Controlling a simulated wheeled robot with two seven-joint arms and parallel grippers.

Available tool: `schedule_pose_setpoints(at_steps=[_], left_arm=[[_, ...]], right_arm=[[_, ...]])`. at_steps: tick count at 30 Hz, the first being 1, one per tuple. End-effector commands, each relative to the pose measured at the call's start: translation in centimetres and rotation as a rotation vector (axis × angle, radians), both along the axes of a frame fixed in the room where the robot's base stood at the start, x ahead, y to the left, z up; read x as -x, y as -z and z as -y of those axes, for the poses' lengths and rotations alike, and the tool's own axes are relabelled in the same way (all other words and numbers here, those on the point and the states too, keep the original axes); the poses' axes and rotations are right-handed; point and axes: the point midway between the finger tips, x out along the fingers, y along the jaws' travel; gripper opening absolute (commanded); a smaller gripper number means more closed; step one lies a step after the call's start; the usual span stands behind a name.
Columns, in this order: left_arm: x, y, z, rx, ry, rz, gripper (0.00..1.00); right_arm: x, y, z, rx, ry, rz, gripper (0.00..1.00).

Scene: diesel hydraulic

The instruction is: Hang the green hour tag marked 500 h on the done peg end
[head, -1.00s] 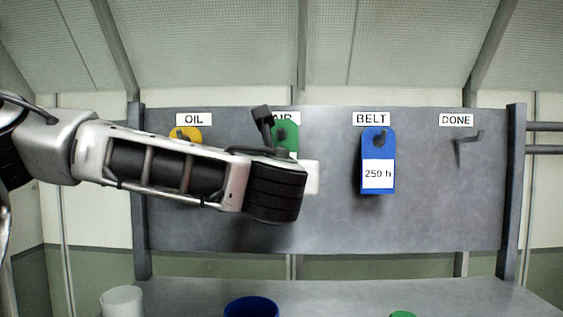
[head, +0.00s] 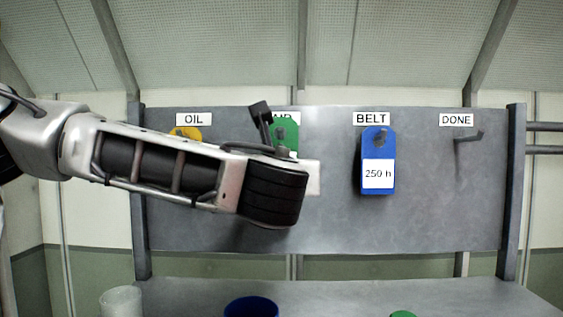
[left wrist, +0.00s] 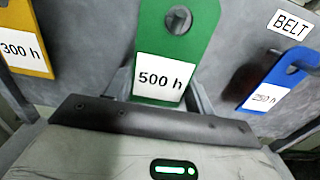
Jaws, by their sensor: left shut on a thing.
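The green tag marked 500 h (left wrist: 165,50) hangs at the AIR place on the board. In the head view only its upper part (head: 291,131) and part of its white label show beside my left wrist. A grey peg shows in its hole. My left gripper (left wrist: 158,88) is shut on the lower part of this tag; my wrist hides the fingers in the head view. The done peg (head: 468,137) is bare and sticks out under the DONE label (head: 456,120) at the right of the board. My right gripper is not in view.
A blue tag marked 250 h (head: 378,147) hangs under BELT, between the green tag and the done peg. A yellow tag (head: 186,133) marked 300 h hangs under OIL. A white cup (head: 121,302), a blue container (head: 251,307) and a green object (head: 402,314) stand below.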

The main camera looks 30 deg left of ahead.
Motion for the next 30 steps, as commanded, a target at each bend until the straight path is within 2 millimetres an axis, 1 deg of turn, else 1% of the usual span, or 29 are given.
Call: schedule_pose_setpoints(at_steps=[3,30], left_arm=[[0.2,-0.3,0.2,-0.002,0.001,0.007,0.35],[2.5,-0.4,1.6,-0.001,0.002,0.003,0.35]], right_arm=[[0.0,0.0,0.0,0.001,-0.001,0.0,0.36],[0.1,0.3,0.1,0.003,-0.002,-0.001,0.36]])
